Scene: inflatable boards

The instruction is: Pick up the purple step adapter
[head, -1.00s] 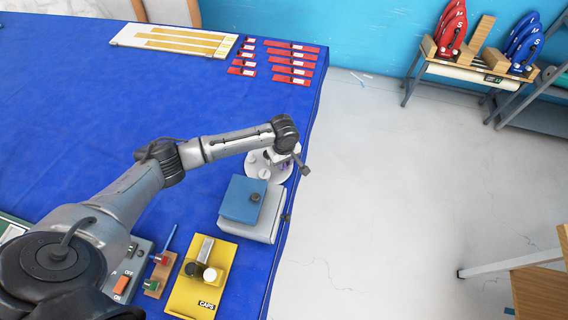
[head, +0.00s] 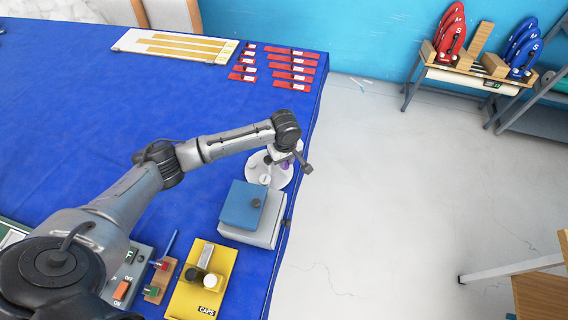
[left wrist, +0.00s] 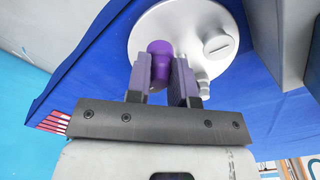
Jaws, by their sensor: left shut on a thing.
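The purple step adapter (left wrist: 159,52) shows in the left wrist view between the two fingers of my left gripper (left wrist: 161,78). The gripper is shut on it. Its rounded purple top shows in front of a round white plate (left wrist: 143,25). I cannot tell whether the adapter touches the plate. In the head view a small bit of purple (head: 285,163) shows below the end of my left arm, and the wrist hides most of the gripper (head: 283,160). My right gripper is not in view.
The white plate (head: 259,172) lies on the blue table near its right edge. A grey box with a blue lid (head: 243,203) stands just in front of it. A yellow CAPS holder (head: 185,297) is nearer. Red strips (head: 292,68) lie at the back. The middle of the table is clear.

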